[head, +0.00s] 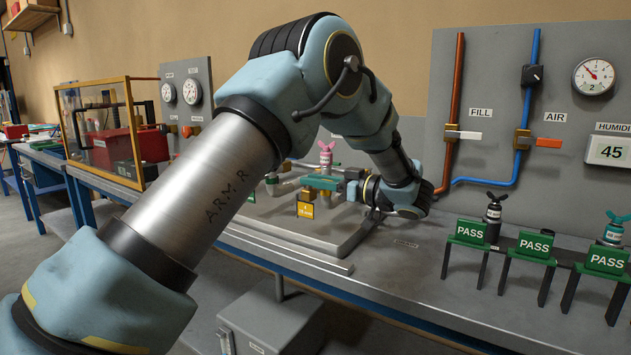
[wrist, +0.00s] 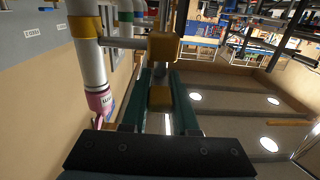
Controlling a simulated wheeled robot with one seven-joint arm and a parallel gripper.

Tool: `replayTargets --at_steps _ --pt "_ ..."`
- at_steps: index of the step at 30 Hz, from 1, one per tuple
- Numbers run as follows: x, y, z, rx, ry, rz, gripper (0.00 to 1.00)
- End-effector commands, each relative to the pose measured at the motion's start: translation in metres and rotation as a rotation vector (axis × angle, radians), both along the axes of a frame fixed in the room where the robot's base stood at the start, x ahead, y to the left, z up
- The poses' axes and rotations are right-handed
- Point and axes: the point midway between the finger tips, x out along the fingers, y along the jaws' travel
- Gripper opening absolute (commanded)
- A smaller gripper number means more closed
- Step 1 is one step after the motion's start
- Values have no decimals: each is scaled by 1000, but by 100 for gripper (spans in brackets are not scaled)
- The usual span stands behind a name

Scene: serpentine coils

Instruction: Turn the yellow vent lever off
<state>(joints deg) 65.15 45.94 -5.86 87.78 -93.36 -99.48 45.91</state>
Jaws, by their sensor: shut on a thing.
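The yellow lever shows in the wrist view as a yellow block (wrist: 160,98) between my fingers. A second yellow block (wrist: 164,46) sits just past the fingertips, on a grey stem from a white pipe (wrist: 87,63) with a yellow band. I cannot tell how the two blocks join. My gripper (wrist: 162,75) has its teal fingers shut on the lever. In the head view my gripper (head: 312,182) reaches left, low over the fixture's pipework; the lever is not clearly visible there. A pink-topped fitting (head: 326,152) stands just behind the fingers; a pink part (wrist: 99,101) shows at left in the wrist view.
A yellow tag (head: 305,209) hangs at the fixture's front. PASS stands (head: 471,232) with fittings line the bench's right. A panel behind carries a FILL lever (head: 464,135), an AIR lever (head: 540,142) and a gauge (head: 594,76). A glazed case (head: 118,135) stands left.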

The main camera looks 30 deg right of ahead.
Motion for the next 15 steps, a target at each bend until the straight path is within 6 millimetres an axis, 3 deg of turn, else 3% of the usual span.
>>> replayTargets --at_steps 1,8,15 --pt "2 0 3 -2 -6 1 30" --pt "1 0 2 -2 -3 0 56" --pt "1 0 1 -1 -2 -1 57"
